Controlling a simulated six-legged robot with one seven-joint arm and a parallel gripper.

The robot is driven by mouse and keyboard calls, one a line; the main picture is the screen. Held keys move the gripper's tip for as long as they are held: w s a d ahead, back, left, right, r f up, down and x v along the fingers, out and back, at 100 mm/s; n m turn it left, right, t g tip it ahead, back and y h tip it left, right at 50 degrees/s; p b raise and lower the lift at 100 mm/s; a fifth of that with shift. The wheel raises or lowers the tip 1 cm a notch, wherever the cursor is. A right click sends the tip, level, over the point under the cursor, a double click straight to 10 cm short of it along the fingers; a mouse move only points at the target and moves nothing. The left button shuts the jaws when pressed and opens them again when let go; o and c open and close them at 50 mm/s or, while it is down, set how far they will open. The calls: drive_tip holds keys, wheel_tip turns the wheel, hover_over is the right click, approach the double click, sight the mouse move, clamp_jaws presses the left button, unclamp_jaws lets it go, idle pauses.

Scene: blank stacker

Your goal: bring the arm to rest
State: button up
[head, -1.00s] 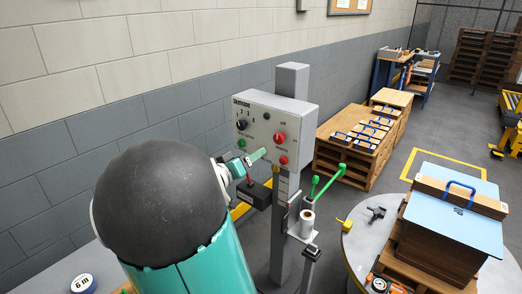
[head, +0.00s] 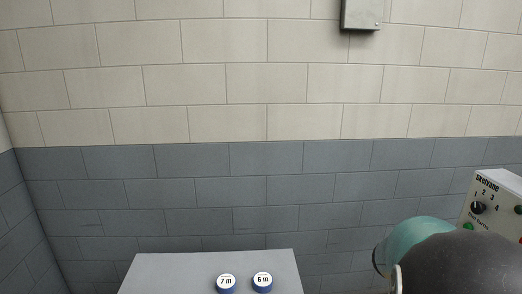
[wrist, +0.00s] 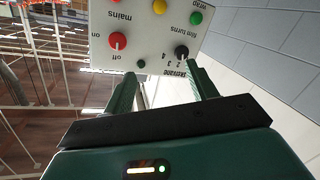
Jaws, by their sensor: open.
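My gripper (wrist: 160,80) shows in the wrist view with its two green fingers apart and nothing between them. The grey control box (wrist: 148,38) is just beyond the fingertips and appears upside down. Its black film-turns knob (wrist: 181,51) is close to the right finger; I cannot tell if they touch. The red mains knob (wrist: 117,40) is near the left finger, its pointer toward "off". In the head view my arm (head: 455,262) fills the lower right, and the gripper itself is out of sight. The box's edge (head: 490,195) shows at the far right.
A grey wall box (head: 361,13) hangs high up. The wall (head: 200,165) fills most of the head view.

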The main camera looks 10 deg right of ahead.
drive_tip(key=w+a+r+n+t+y, duration=0.1)
drive_tip(key=w+a+n+t+y, duration=0.35)
drive_tip(key=a, duration=0.75)
drive_tip(key=w+a+r+n+t+y, duration=0.1)
drive_tip(key=w+a+n+t+y, duration=0.1)
drive_tip(key=w+a+t+y, duration=0.85)
drive_tip(key=s+a+f+n+g+y, duration=0.25)
drive_tip(key=s+a+n+g, duration=0.4)
drive_tip(key=s+a, duration=1.05)
drive_tip(key=s+a+f+m+g, duration=0.1)
drive_tip(key=s+a+g, duration=0.1)
drive_tip(key=s+g, duration=0.2)
drive_tip(key=shift+s+m+h, duration=0.3)
drive_tip(key=shift+s+h, duration=0.05)
drive_tip(key=shift+s, duration=0.6)
drive_tip(key=shift+a, duration=0.1)
